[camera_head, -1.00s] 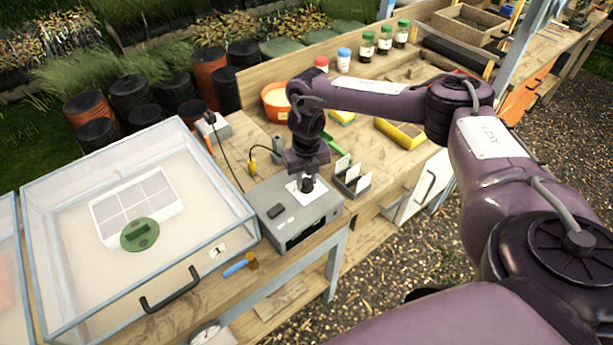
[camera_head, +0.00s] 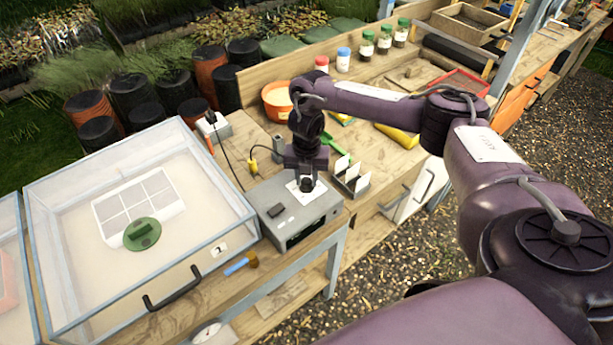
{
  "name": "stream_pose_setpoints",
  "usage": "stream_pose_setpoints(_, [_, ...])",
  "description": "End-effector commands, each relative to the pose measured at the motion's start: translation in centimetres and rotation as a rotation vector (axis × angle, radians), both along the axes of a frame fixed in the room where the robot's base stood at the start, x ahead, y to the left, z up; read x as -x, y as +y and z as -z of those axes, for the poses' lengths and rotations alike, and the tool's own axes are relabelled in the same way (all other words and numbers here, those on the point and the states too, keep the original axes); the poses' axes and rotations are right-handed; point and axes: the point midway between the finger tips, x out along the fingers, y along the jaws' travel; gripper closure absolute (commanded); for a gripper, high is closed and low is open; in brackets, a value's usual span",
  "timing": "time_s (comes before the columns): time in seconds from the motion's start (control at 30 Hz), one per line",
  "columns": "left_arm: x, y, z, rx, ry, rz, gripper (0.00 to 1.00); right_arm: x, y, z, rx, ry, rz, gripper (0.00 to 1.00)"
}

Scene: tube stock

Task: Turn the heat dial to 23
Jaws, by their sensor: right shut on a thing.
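The grey control box (camera_head: 285,219) stands on the wooden bench, right of the clear propagator case. A white dial plate (camera_head: 293,188) shows on its top. My right gripper (camera_head: 307,184) points straight down over this plate and is shut on the dark heat dial, which the gripper largely hides. The dial's number and pointer cannot be read from here. The box's dark front display (camera_head: 305,230) is too small to read. My left gripper is not in view.
The clear case (camera_head: 60,255) with a white tray and green disc fills the left. A rack of white labels (camera_head: 351,178) stands close right of the box. A blue-handled brush (camera_head: 241,266) lies in front. A cable runs behind the box.

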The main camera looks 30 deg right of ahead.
Motion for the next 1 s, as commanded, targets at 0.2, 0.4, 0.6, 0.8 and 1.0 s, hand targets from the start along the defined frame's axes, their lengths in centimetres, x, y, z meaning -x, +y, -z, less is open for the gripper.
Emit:
stream_pose_setpoints(0.2, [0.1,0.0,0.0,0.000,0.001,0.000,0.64,-0.2,-0.1,-0.2,0.001,-0.006,0.002,0.95])
stream_pose_setpoints(0.4, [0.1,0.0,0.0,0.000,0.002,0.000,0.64,-0.2,-0.1,-0.2,0.001,-0.006,0.002,0.55])
stream_pose_setpoints(0.6, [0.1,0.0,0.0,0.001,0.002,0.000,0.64,-0.1,0.0,-0.1,0.000,-0.002,0.000,0.50])
stream_pose_setpoints(0.8, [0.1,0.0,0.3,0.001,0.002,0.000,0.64,-0.1,0.0,-0.6,-0.001,-0.003,0.000,0.50])
stream_pose_setpoints(1.0, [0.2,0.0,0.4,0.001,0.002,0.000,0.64,-0.3,-0.1,-4.2,0.001,-0.008,-0.001,0.50])
